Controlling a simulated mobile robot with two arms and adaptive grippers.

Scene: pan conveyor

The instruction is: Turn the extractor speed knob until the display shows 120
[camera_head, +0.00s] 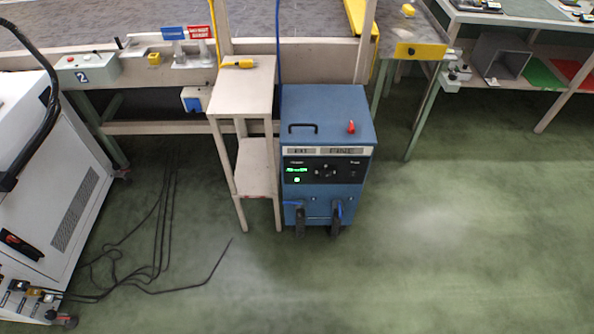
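A blue cabinet, which looks like the extractor (325,119), stands on the floor near the middle of the view. Its black front panel (344,176) has a lit green display (296,169). The digits are too small to read. Small dark controls (325,171) sit right of the display; I cannot tell which is the speed knob or how it is turned. A red part (351,127) and a black handle (302,127) are on top. Neither of my grippers is in view.
A narrow beige stand (240,95) with a yellow tool (240,63) stands directly left of the cabinet. A white machine (40,150) is at the left, with black cables (160,235) on the floor. The green floor (440,250) in front and right is clear.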

